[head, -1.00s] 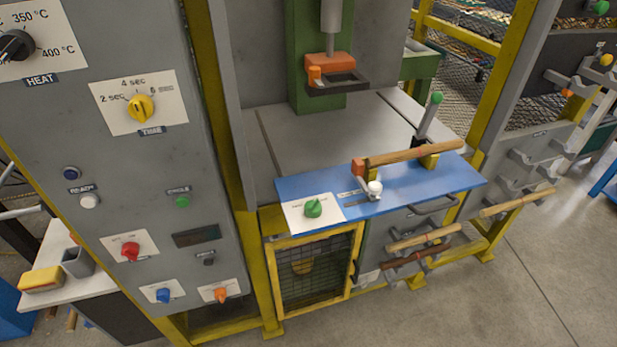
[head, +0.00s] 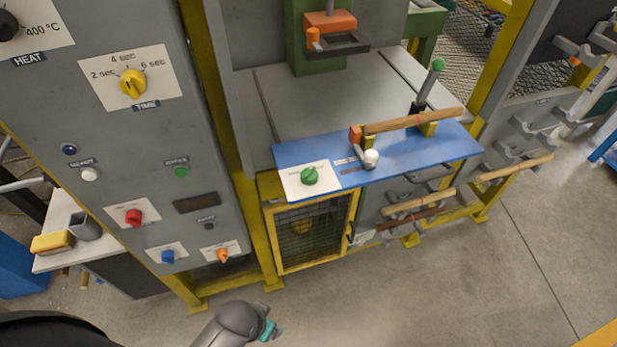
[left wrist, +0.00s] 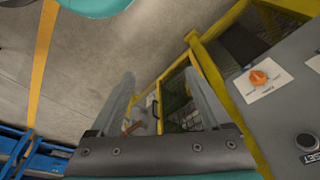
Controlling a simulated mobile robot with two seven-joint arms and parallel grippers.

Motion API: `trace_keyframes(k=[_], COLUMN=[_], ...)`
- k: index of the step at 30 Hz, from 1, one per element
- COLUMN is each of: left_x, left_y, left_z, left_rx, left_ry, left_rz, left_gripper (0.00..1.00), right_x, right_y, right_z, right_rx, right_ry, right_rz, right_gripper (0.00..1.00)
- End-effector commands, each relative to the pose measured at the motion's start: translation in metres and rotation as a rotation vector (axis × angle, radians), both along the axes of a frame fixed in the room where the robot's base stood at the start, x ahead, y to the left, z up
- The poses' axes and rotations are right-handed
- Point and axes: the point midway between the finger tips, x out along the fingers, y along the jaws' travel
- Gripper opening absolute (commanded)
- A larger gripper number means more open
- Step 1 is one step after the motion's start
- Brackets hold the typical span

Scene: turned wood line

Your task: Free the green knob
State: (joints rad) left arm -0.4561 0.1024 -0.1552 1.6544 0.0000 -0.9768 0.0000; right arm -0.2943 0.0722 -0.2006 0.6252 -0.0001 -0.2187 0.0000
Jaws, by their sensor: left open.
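The green knob (head: 309,176) sits on a white plate (head: 297,190) at the left end of the blue panel (head: 445,155). A white ball-ended handle (head: 371,158) stands to its right, apart from it, near a dark slot. My left gripper (left wrist: 160,95) shows in the left wrist view, open, with nothing between its fingers. A grey part of my arm with a teal piece shows at the bottom of the head view, below and left of the panel. The fingers are not visible there. My right gripper is in neither view.
The grey cabinet (head: 130,210) stands left of the panel, with several knobs. Its orange knob (head: 222,254) also shows in the left wrist view (left wrist: 259,77). A wooden rod (head: 412,121) lies across holders on the panel. The floor in front is clear.

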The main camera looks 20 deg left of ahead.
Motion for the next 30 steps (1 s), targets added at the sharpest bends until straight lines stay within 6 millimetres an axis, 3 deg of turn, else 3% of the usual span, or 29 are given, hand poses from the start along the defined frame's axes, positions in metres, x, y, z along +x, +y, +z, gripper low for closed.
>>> trace_keyframes(k=[1, 9, 15, 24, 30], left_x=[0.007, 0.023, 0.021, 0.012, 0.038], left_y=[-0.001, -0.002, -0.001, 0.001, -0.015], left_z=[0.024, 0.128, 0.181, 0.240, 0.226], left_rx=[-0.002, -0.005, -0.005, -0.006, -0.025], left_ry=[-0.014, -0.057, -0.078, -0.101, -0.084], left_rz=[0.002, 0.009, 0.013, 0.015, -0.095], left_gripper=[0.81, 0.81, 0.81, 0.81, 0.81], right_x=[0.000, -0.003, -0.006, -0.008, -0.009], right_y=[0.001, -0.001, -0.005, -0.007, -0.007], right_z=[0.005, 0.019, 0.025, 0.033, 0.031], right_rx=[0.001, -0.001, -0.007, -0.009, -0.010], right_ry=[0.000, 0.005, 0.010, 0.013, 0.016], right_rz=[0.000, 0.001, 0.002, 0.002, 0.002], right_gripper=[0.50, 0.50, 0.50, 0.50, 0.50])
